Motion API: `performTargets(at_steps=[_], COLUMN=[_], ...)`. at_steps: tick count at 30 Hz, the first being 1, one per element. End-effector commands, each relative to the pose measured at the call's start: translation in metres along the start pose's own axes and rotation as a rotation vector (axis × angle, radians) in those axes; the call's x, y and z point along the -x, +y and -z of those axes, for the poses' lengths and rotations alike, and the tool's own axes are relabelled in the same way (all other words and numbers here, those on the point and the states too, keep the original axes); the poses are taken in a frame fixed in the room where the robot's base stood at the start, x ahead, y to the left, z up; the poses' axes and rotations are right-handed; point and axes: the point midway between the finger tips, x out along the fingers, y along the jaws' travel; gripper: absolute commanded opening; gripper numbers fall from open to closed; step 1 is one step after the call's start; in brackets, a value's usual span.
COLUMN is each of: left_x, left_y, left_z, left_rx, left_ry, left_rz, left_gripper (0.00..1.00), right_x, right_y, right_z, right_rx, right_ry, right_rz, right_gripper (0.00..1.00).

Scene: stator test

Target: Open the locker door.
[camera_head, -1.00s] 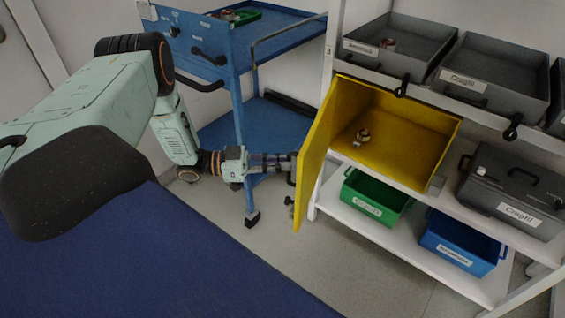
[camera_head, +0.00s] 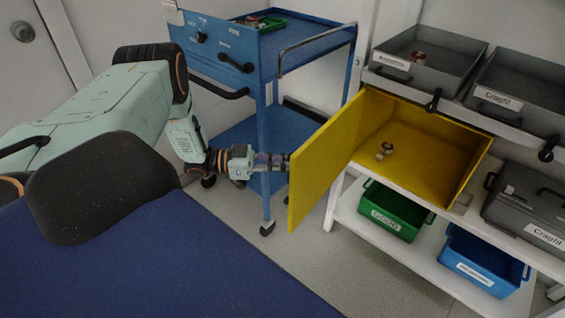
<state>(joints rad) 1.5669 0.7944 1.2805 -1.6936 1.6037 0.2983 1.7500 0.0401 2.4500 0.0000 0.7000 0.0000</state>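The yellow locker (camera_head: 440,140) sits on the white shelf rack with its inside showing. A small metallic part (camera_head: 385,150) stands inside it. Its yellow door (camera_head: 325,165) is swung wide open to the left. My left gripper (camera_head: 285,161) is at the outer side of the door, close to its free edge. The fingertips are hidden behind the door, so I cannot tell whether they touch or hold it. My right gripper is not in view.
A blue trolley (camera_head: 235,82) stands behind my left arm. Grey bins (camera_head: 432,75) are on the upper shelf. A green bin (camera_head: 395,212) and a blue bin (camera_head: 480,262) sit below the locker. Open floor (camera_head: 300,262) lies in front.

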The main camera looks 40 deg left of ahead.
Motion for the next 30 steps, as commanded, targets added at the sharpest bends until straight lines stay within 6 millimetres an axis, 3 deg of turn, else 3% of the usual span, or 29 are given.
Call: performTargets(at_steps=[1,9,10,18,26,30], left_x=[-0.004,-0.004,-0.004,0.0,0.001,0.012], left_y=[-0.011,-0.011,-0.011,-0.009,-0.009,-0.008], left_z=[0.006,0.006,0.006,0.005,0.004,0.004], left_rx=[-0.018,-0.019,-0.019,-0.015,-0.012,-0.012], left_ry=[0.005,0.005,0.005,0.005,0.005,0.006], left_rz=[0.019,0.019,0.019,0.018,0.017,0.018], left_gripper=[0.0,0.0,0.13,0.34,0.34,0.34], right_x=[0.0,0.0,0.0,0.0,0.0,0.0], right_y=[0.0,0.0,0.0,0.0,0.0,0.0], right_z=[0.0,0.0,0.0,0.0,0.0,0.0], right_rx=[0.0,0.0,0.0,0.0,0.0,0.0], right_ry=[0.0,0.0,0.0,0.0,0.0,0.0], right_rz=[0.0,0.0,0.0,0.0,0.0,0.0], right_gripper=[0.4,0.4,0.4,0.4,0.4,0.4])
